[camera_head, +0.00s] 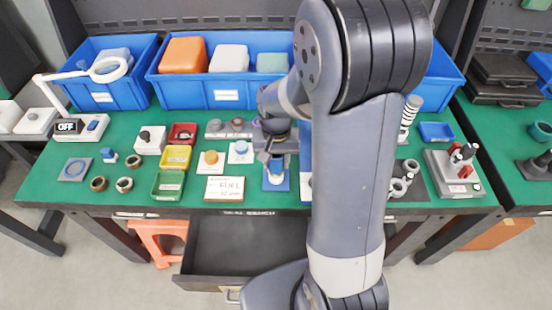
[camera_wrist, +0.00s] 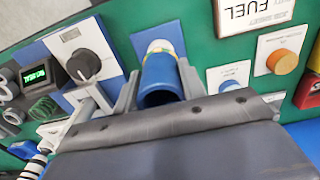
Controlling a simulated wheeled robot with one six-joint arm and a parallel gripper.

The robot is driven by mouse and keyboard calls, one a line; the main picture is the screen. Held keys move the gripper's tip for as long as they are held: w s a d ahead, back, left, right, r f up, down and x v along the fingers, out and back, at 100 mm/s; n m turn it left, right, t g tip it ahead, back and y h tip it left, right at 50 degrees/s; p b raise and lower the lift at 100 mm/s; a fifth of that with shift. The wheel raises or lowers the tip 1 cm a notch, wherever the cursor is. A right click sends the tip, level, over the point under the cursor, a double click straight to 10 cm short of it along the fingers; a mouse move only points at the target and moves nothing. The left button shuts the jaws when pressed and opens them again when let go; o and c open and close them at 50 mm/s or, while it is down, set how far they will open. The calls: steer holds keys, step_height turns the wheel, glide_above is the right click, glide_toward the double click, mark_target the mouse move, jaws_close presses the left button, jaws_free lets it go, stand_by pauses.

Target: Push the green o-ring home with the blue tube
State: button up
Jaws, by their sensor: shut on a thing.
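My gripper (camera_wrist: 157,92) is shut on the blue tube (camera_wrist: 161,72) in the wrist view, with one finger on each side of it. The tube's near end shows open. Its far end meets or overlaps a white round part (camera_wrist: 159,46) on a blue plate (camera_wrist: 146,36); I cannot tell whether they touch. A thin yellowish-green edge shows by the tube's far end. I cannot tell whether it is the green o-ring, or how it is seated. In the head view my gripper (camera_head: 275,146) is above the blue plate (camera_head: 284,183) near the bench's front edge.
A dial box (camera_wrist: 87,63) stands left of the tube in the wrist view, with a green display (camera_wrist: 35,75) beyond. A FUEL sign (camera_head: 225,189) and orange knob (camera_head: 210,157) lie left of the plate. An open drawer (camera_head: 240,250) is below the bench (camera_head: 60,190).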

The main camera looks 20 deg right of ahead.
steer(key=shift+f+b, duration=0.45)
steer(key=shift+f, duration=0.2)
steer(key=shift+r, duration=0.1)
steer(key=shift+r+p, duration=2.2)
steer(key=shift+r, duration=0.45)
